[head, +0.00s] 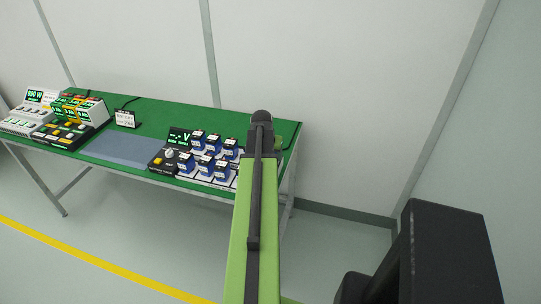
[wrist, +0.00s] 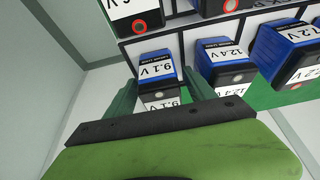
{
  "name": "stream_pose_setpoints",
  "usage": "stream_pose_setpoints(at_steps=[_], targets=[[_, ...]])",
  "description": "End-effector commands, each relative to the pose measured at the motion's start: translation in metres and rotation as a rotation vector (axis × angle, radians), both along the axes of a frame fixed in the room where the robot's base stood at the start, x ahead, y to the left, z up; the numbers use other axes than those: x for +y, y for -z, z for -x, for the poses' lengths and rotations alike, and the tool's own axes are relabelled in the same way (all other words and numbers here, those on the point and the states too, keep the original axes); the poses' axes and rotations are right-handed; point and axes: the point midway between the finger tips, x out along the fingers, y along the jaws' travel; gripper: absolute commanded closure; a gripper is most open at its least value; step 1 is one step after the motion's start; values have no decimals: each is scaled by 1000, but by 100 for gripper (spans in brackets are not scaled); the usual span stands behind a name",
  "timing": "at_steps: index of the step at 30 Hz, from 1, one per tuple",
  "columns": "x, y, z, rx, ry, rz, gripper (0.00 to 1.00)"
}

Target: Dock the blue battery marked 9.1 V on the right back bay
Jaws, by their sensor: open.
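The blue battery marked 9.1 V (wrist: 155,68) is in the wrist view, with a black end and white labels that read upside down there. My gripper (wrist: 160,84) is open, with one green finger on each side of this battery's near end. I cannot tell whether the fingers touch it. In the head view my arm reaches over the right end of the table, and its fingers and the 9.1 V battery cannot be made out. A bank of units with lit displays (head: 78,112) stands at the table's far left; its right back bay is too small to make out.
A 12.4 V battery (wrist: 225,62) stands close to the right of the 9.1 V one. Several blue batteries (head: 206,160) fill a white rack beside a voltage meter (head: 179,137). A grey-blue mat (head: 118,149) lies bare on the green table (head: 160,112). A small sign (head: 125,118) stands behind it.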

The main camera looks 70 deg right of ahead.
Motion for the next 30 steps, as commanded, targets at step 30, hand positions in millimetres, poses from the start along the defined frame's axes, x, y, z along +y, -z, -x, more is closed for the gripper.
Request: stream_pose_setpoints(at_steps=[30], targets=[[45, -113, 4, 0, 2, -1, 36]])
